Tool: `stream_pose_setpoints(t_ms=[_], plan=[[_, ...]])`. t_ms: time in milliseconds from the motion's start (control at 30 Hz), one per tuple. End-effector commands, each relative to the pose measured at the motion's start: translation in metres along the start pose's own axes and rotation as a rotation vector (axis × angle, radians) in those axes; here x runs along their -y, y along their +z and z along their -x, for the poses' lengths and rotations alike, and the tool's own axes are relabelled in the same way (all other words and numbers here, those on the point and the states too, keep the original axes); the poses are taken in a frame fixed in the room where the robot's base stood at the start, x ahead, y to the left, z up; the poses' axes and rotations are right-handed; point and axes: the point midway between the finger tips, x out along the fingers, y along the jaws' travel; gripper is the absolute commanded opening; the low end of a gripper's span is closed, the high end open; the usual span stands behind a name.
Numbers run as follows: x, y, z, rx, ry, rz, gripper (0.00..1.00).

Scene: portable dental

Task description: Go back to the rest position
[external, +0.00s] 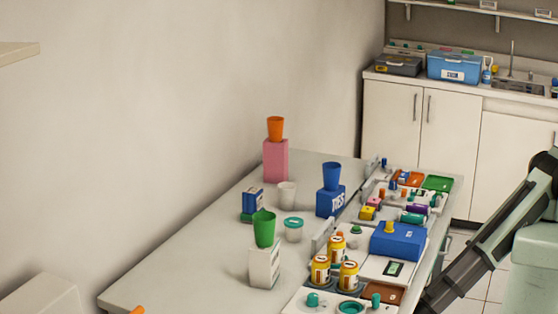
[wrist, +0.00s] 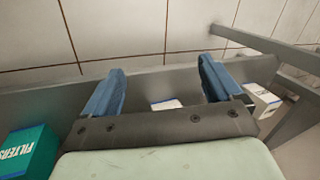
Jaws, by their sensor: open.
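My gripper (wrist: 162,72) shows in the wrist view with its two blue fingers wide apart. Nothing is between the fingers up close; a small white box (wrist: 166,104) shows beyond, in the gap. In the external view my arm comes in at the right edge, beside the table's right side. My fingers cannot be made out there.
The table (external: 180,270) holds an orange cup (external: 275,128) on a pink block, a blue cup (external: 332,176), a green cup (external: 264,229) on a white box, several yellow bottles (external: 320,270) and a blue box (external: 398,241). A teal box (wrist: 28,150) shows at wrist-view left.

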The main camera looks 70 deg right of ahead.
Motion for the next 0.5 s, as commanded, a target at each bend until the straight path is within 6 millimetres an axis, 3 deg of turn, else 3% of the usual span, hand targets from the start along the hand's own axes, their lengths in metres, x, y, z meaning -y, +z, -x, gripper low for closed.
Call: stream_pose_setpoints(t_ms=[33,100,300,500], plan=[[-0.033,0.015,0.003,0.028,0.04,-0.002,0.92],[-0.072,0.034,0.004,0.07,0.093,0.006,0.92],[-0.173,0.097,0.018,0.207,0.23,0.017,0.92],[-0.234,0.137,0.046,0.304,0.29,-0.021,0.92]])
